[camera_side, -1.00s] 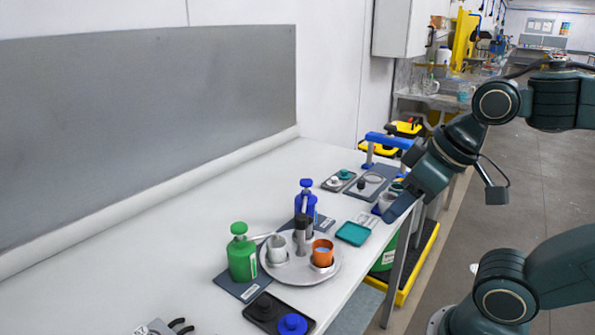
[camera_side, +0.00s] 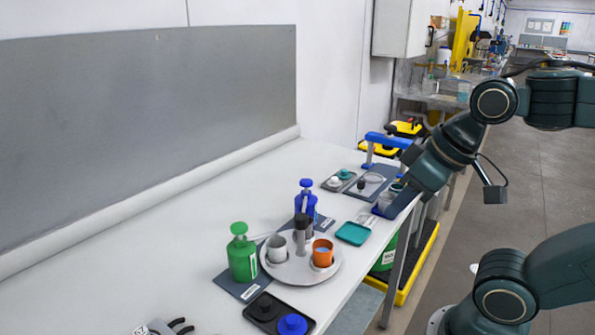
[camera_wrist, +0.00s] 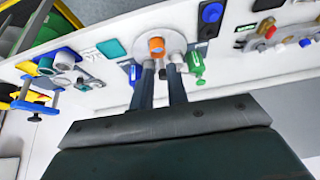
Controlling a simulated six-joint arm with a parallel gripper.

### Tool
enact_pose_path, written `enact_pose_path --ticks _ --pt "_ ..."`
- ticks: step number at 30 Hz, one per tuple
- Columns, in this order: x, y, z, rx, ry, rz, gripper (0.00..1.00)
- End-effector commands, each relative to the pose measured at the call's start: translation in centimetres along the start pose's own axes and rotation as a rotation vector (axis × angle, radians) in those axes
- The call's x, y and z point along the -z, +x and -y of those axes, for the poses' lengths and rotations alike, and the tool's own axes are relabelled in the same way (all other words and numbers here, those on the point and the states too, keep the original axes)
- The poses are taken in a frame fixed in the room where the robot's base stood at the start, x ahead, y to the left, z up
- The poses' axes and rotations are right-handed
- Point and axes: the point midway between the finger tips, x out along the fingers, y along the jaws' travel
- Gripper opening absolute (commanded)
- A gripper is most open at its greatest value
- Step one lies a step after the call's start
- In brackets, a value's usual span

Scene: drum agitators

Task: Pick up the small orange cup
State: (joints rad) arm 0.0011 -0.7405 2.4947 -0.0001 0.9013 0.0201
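The small orange cup (camera_side: 322,255) stands upright on the right side of a round light grey plate (camera_side: 297,278), with a bluish inside. It also shows in the wrist view (camera_wrist: 156,47), just beyond my fingertips in the picture. My gripper (camera_side: 390,210) is over the table's right edge in the side view, to the right of the cup and apart from it. In the wrist view, the two dark fingers of my gripper (camera_wrist: 160,66) are parted with nothing between them.
A white cup (camera_side: 277,250) and a dark grey-topped post (camera_side: 302,235) share the plate. A green bottle (camera_side: 242,255) and a blue bottle (camera_side: 305,200) stand close by. A teal tray (camera_side: 353,233) lies between the plate and my gripper. The table's left part is clear.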

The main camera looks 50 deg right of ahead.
Motion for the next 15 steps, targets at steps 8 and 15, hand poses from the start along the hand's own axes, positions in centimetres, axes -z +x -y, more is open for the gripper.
enact_pose_path --ticks 8,15 --pt "1.6 0.9 -0.2 -0.012 0.212 0.068 0.16" --pt "4.1 2.6 -0.6 -0.056 0.55 0.162 0.16"
